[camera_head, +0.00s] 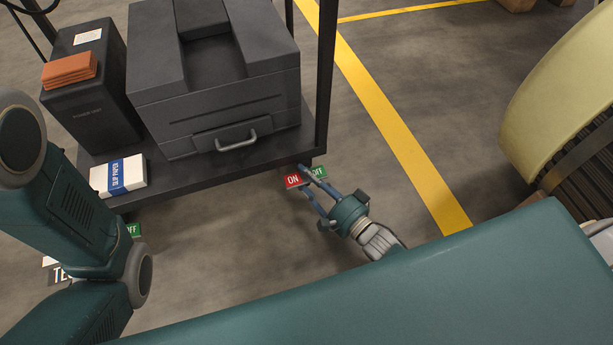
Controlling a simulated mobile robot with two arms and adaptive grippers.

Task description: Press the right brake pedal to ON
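The right brake pedal sits at the cart's front right foot, with a red ON side (293,181) and a green OFF side (319,172). My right gripper (304,177) reaches down to it from the lower right. Its two blue fingers are apart, one near the ON side and one near the OFF side, and nothing shows held between them. I cannot tell whether either finger touches the pedal. The fingers partly hide the pedal, and its tilt is unclear. My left arm fills the left side, and its gripper is out of view.
The dark cart (180,182) carries a large grey case (222,95), a black bin (88,105), orange cloths (69,69) and a slip paper box (118,176). A green OFF label (133,230) shows at its left foot. A large cream roll (565,85) stands right.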

